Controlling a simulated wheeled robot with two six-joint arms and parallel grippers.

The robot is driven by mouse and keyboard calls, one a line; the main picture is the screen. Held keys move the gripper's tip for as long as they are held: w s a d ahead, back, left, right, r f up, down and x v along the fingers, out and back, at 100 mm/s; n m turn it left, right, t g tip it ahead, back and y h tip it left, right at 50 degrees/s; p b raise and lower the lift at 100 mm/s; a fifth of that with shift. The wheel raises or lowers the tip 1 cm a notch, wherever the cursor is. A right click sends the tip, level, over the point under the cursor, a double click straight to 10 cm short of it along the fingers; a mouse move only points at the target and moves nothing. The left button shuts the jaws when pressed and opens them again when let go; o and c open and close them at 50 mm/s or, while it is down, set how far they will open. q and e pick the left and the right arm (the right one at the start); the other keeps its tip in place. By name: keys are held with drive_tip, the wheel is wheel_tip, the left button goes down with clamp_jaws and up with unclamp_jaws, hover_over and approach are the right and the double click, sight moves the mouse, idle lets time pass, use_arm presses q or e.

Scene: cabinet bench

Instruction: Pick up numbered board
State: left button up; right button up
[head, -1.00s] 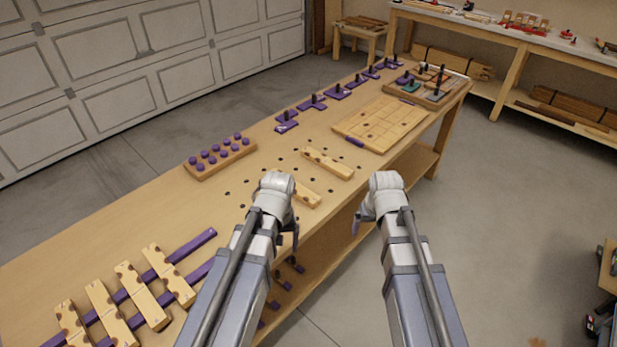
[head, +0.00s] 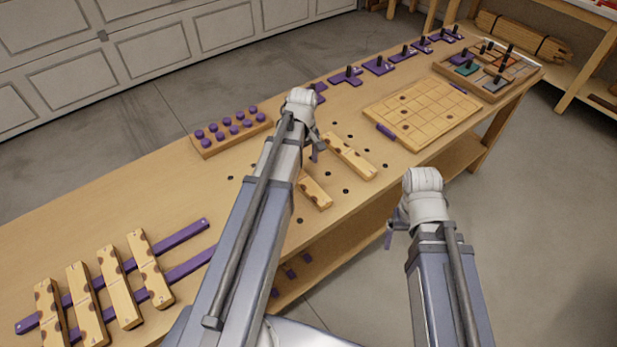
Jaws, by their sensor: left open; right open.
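Several narrow wooden boards with brown notches and small marks lie across two purple rails (head: 180,236) at the lower left; one is the rightmost board (head: 150,270). The marks are too small to read surely. Two similar boards lie on the bench: one farther board (head: 350,157) and one nearer board (head: 316,190), partly hidden by my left arm. My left gripper (head: 318,150) is open above the bench, close to the farther board in the picture; I see no contact. My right gripper (head: 391,232) is open and empty, off the bench's front edge.
The long wooden bench (head: 100,218) has rows of dark holes. A block with purple pegs (head: 228,133) stands behind. A gridded panel (head: 425,110), purple bases with black posts (head: 378,65) and a tray (head: 520,75) fill the far right. A shelf lies below.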

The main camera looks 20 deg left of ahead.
sight(303, 179)
use_arm(q)
drive_tip(key=shift+a+f+b, duration=0.2)
drive_tip(key=shift+f+b, duration=3.7)
drive_tip(key=shift+f, duration=0.05)
drive_tip(key=shift+r, duration=0.1)
clamp_jaws()
